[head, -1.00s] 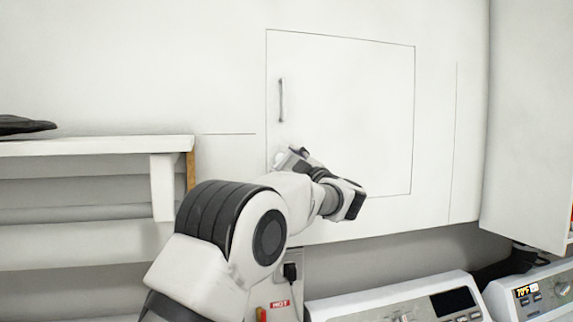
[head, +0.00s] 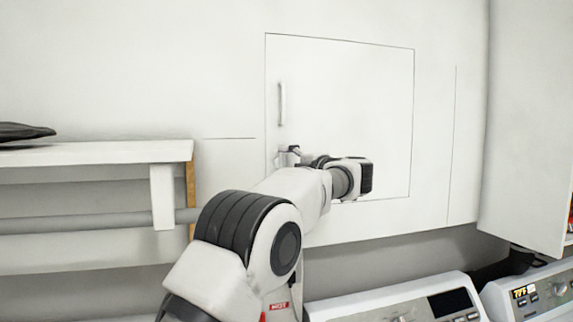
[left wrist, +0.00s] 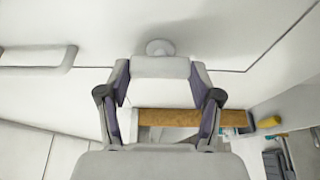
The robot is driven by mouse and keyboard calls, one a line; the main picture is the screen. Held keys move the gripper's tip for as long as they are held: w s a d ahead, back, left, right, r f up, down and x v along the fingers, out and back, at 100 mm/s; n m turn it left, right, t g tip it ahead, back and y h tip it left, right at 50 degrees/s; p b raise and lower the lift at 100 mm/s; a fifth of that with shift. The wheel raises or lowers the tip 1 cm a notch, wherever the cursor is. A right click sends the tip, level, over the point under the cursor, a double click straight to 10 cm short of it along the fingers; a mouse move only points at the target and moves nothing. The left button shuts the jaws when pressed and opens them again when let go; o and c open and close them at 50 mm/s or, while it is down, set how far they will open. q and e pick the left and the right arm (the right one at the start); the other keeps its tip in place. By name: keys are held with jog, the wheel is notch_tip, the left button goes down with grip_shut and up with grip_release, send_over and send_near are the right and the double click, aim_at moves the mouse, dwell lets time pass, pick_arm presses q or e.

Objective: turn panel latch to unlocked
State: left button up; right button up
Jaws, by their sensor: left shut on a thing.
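The white panel (head: 350,110) is a flat rectangular door with a thin dark outline, flush with the wall. My left gripper (head: 288,155) is at its lower left edge, below the handle. In the left wrist view, the latch (left wrist: 160,67) is a white bar in front of a round white base (left wrist: 160,47). The left gripper (left wrist: 160,73) is shut on this bar, with one finger on each side. In the head view the gripper mostly hides the latch. The panel looks closed. My right gripper is in neither view.
A vertical handle (head: 282,104) is on the panel above my gripper; it also shows in the left wrist view (left wrist: 40,66). A white shelf (head: 90,150) stands at the left. Appliances (head: 400,305) are below right, and a cabinet (head: 525,120) juts out at the right.

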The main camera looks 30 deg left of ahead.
pick_arm(q)
jog(key=shift+r, duration=0.25)
jog(key=o, duration=1.1)
jog(key=shift+w, duration=0.1)
jog(key=shift+o, duration=0.2)
jog(key=shift+w+f, duration=0.2)
jog(key=shift+f, duration=0.05)
jog(key=v, duration=1.2)
jog(key=shift+a, duration=0.1)
jog(key=shift+r, duration=0.1)
